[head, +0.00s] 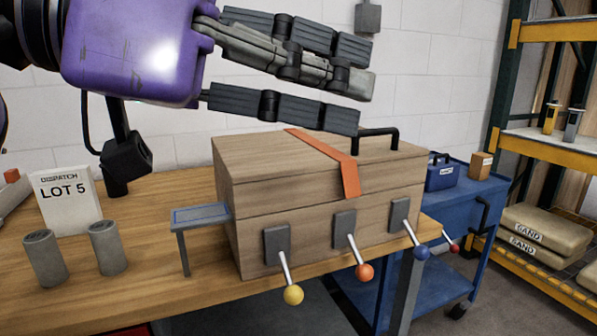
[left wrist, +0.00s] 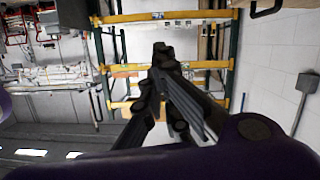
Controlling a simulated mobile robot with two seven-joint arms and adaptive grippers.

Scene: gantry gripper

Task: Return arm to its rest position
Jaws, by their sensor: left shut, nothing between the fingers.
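My left arm with its purple wrist housing comes in from the upper left of the head view. My left gripper (head: 352,92) has dark jointed fingers and points right, above the wooden box. It is shut with nothing between the fingers. In the left wrist view the fingers of the left gripper (left wrist: 163,58) come together in the middle, in front of distant shelving. My right gripper does not show in either view.
A wooden box (head: 290,205) with an orange strap, dark handle and coloured-knob levers stands on the workbench (head: 150,290). Two grey cylinders (head: 107,248) and a LOT 5 sign (head: 66,200) stand left. A blue cart (head: 480,200) and a shelf rack (head: 550,142) are at right.

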